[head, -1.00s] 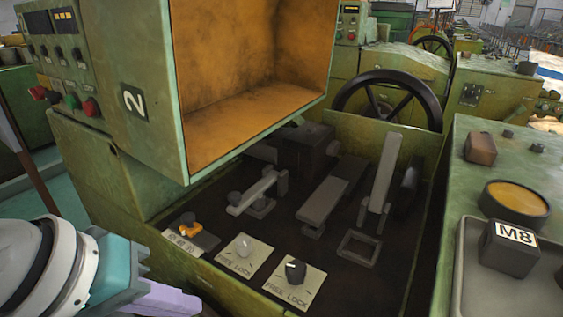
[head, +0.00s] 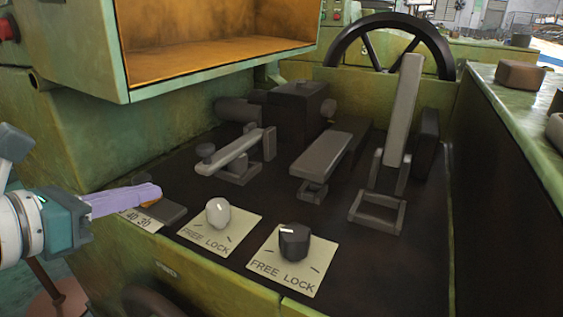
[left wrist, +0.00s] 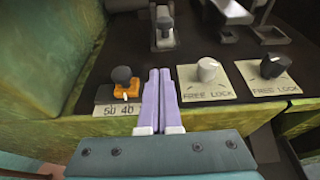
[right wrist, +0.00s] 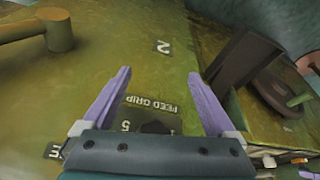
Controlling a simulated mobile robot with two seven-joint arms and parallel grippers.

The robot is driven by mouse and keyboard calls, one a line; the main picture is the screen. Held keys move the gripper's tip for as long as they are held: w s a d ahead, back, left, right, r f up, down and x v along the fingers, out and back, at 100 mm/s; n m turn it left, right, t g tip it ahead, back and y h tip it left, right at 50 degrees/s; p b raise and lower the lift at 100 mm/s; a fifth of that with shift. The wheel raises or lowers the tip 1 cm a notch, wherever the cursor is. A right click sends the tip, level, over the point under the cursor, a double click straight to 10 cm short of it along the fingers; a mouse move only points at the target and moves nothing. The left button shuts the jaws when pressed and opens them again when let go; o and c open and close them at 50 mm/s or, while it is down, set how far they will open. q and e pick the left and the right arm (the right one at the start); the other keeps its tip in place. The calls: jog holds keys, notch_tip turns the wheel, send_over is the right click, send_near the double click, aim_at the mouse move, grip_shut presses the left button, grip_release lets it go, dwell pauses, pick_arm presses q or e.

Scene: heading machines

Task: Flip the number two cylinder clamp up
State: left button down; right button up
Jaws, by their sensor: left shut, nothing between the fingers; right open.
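Three grey lever clamps stand in the machine's dark recess. The left clamp (head: 228,152) is a low bar with a knob at its near end. The middle clamp (head: 327,160) lies low and slopes toward me. The right clamp (head: 404,110) stands nearly upright. I cannot tell which one is number two. My left gripper (head: 158,191) is shut and empty at the recess's left front, apart from the clamps. In the left wrist view its fingers (left wrist: 159,72) point toward the left clamp's knob (left wrist: 165,24). My right gripper (right wrist: 158,73) is open and empty, facing a green panel.
Two FREE LOCK plates carry a white knob (head: 218,212) and a black knob (head: 294,242). An orange-based lever (left wrist: 124,82) stands left of my left fingers. An orange-lined box (head: 210,55) overhangs the recess. A green cabinet (head: 515,120) bounds the right side.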

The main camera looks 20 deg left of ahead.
aim_at(196, 169)
pick_arm(q)
jog(key=b+x, duration=0.3)
jog(key=x, duration=0.5)
jog(key=shift+w+d+f, duration=0.1)
jog(key=shift+w+f, duration=0.25)
jog(key=shift+w, duration=0.55)
notch_tip(196, 169, up, 3)
jog(key=g+p, duration=0.2)
jog(key=p, duration=0.9)
jog(key=shift+g, duration=0.4)
jog(key=shift+d+p, duration=0.1)
jog(key=shift+p, duration=0.5)
jog(key=shift+f, duration=0.2)
